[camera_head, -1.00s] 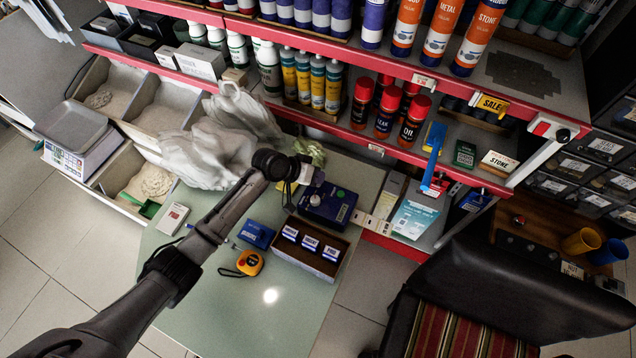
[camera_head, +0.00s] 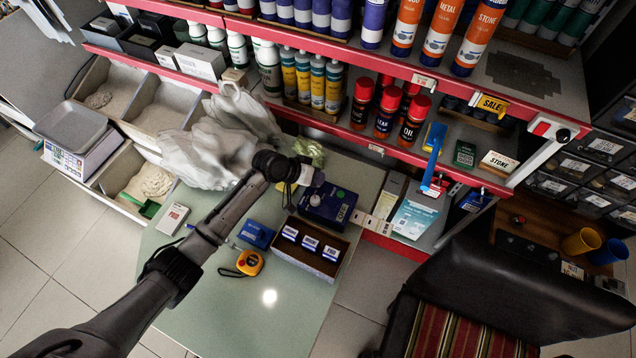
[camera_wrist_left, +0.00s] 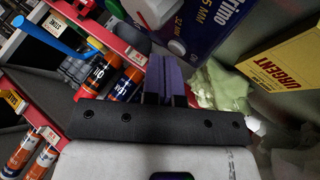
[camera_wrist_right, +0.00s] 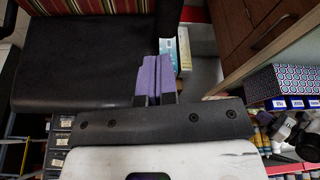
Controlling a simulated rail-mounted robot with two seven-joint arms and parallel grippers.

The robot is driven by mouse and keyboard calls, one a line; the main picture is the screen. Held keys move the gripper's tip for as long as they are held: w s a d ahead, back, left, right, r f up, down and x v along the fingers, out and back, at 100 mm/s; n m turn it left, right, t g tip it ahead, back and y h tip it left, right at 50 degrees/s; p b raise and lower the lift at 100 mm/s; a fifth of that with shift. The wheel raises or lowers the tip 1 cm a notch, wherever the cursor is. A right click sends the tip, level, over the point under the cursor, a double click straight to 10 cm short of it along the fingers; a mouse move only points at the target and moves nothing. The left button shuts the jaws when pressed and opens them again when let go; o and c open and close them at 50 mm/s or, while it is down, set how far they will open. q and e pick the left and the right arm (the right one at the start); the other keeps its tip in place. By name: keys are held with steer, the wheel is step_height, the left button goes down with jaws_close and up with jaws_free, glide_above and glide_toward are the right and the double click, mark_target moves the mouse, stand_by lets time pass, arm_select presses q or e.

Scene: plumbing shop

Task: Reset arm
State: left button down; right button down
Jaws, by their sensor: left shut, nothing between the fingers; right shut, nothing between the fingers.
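My left arm comes in from the lower left in the head view, and its gripper end (camera_head: 306,172) is above the back of the green table (camera_head: 212,308). In the left wrist view my left gripper (camera_wrist_left: 163,75) has its two purple fingers together with nothing between them. In the right wrist view my right gripper (camera_wrist_right: 153,75) also has its purple fingers together and empty. My right gripper does not show in the head view.
A dark blue box (camera_head: 328,205), an open box of small packs (camera_head: 310,249), a yellow tape measure (camera_head: 249,263) and a blue pack (camera_head: 257,235) lie on the table. Red-edged shelves (camera_head: 390,147) stand behind. A black chair (camera_head: 520,285) is at the right.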

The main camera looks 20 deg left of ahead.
arm_select(q)
steer(key=shift+r+p, duration=0.6)
steer(key=shift+p, duration=0.1)
step_height(320, 180, up, 6)
steer(key=p, duration=0.6)
steer(key=shift+p, duration=0.3)
